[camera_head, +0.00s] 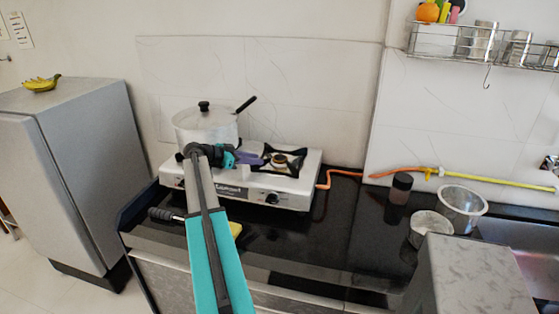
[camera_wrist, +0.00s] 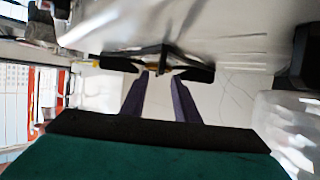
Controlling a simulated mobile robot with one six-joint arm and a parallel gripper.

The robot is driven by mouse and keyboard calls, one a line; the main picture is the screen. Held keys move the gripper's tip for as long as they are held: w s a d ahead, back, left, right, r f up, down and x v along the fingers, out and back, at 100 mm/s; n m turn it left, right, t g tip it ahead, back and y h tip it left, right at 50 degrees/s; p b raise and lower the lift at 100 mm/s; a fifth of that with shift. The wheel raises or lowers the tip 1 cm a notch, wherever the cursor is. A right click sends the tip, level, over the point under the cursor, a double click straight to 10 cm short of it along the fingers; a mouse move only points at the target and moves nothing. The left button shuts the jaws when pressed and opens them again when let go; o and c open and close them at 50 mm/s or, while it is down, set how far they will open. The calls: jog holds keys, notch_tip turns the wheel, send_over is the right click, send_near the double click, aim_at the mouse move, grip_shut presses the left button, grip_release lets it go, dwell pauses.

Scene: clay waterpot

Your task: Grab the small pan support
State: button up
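The black pan support (camera_head: 299,161) sits around the right burner of the white two-burner stove (camera_head: 234,189). In the wrist view a dark support (camera_wrist: 195,73) shows just past my fingertips. My gripper (camera_head: 262,158) is at the left side of the right burner, low over the stove top. Its two purple fingers (camera_wrist: 160,76) stand apart with a gap between them, and nothing is clearly held. Whether a finger touches the support cannot be told.
A lidded pot (camera_head: 203,128) with a dark handle stands on the left burner, close to my gripper. An orange hose (camera_head: 340,172) runs off the stove's right side. A dark jar (camera_head: 401,187) and metal bowl (camera_head: 462,207) stand further right. The black counter (camera_head: 335,235) in front is mostly clear.

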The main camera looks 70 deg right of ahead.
jog(key=shift+s, duration=0.1)
jog(key=shift+p+x, duration=0.75)
jog(key=shift+x, duration=0.2)
jog(key=shift+p+x, duration=0.6)
jog(key=shift+x, duration=1)
jog(key=shift+f, duration=0.15)
grip_shut()
